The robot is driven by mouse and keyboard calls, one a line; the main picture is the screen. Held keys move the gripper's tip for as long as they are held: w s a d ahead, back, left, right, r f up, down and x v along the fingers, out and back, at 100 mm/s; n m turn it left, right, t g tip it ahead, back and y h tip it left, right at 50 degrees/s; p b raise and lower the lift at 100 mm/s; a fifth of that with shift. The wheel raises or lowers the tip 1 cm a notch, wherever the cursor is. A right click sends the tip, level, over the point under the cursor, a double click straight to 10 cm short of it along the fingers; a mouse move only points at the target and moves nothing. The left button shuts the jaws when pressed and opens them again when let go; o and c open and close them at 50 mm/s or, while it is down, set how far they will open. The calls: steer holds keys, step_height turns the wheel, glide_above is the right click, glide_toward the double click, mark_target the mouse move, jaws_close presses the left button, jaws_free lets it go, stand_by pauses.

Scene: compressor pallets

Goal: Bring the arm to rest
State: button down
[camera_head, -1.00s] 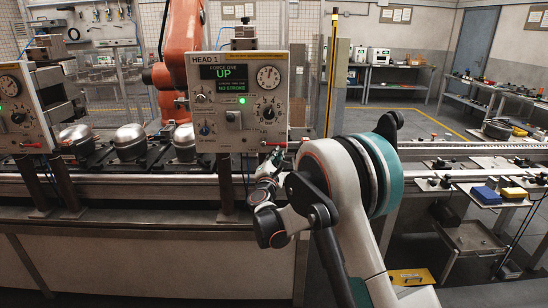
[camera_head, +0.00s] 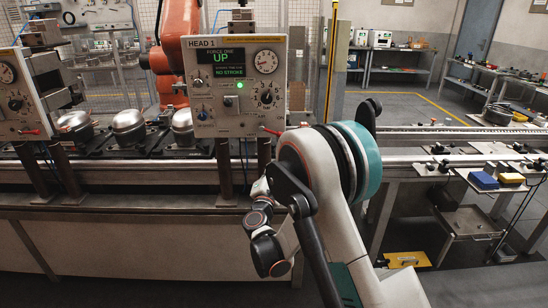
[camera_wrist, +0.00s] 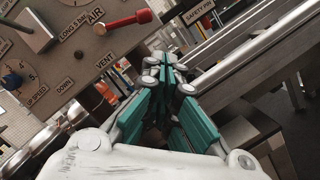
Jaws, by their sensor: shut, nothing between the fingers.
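My gripper (camera_wrist: 168,75) shows in the wrist view with its teal fingers closed together at the tips and nothing between them. It points toward the area beside the HEAD 1 control panel (camera_head: 236,118), whose red-handled AIR valve (camera_wrist: 128,22) is close by at the upper left of the wrist view. In the head view my arm is folded in front of the conveyor line, with the wrist hanging low below the panel. The fingers are hidden behind my own arm there. The panel's screen reads UP and NO STROKE, with a green light lit.
A conveyor rail (camera_head: 430,138) runs across behind my arm. Metal compressor shells (camera_head: 128,126) stand on the line at the left, with a second panel (camera_head: 18,98) beside them. Blue and yellow blocks (camera_head: 484,180) lie on a right-hand plate. The floor at the back right is clear.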

steer(key=shift+s+f, duration=0.15)
steer(key=shift+s, duration=0.3)
steer(key=shift+a, duration=0.1)
